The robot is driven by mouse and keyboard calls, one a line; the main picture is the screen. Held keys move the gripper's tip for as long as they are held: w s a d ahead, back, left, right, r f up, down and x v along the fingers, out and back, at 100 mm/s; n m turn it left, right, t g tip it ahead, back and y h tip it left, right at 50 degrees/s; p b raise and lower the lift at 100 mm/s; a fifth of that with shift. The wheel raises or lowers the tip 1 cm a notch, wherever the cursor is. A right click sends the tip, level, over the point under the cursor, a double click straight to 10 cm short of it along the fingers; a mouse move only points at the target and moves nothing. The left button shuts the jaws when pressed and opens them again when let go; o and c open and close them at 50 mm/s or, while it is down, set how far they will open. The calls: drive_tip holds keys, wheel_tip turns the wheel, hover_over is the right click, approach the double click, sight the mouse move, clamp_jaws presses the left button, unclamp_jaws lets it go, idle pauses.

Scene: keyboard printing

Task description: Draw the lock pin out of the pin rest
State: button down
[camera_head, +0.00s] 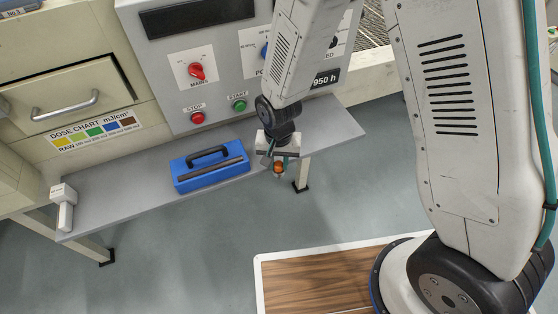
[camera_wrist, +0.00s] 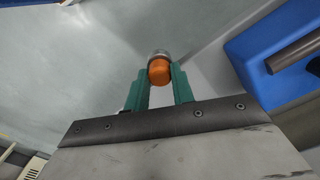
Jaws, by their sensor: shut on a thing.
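My gripper (camera_head: 278,160) hangs by the front edge of the grey shelf, right of the blue case. Its teal fingers (camera_wrist: 160,85) are shut on a small round piece with an orange cap (camera_wrist: 159,71) and a grey metal collar, which I take to be the lock pin. The orange cap also shows in the head view (camera_head: 279,168), between the fingertips. The pin's lower part is mostly hidden. I cannot make out the pin rest, nor tell whether the pin is still seated in anything.
The blue case (camera_head: 210,174) with a dark handle and rod lies on the grey shelf (camera_head: 118,193). A white device (camera_head: 63,207) sits at the shelf's left end. A control panel (camera_head: 185,102) with red and green buttons stands behind.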

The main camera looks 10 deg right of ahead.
sight(278, 164)
drive_tip(key=shift+r, duration=3.2)
drive_tip(key=shift+r, duration=2)
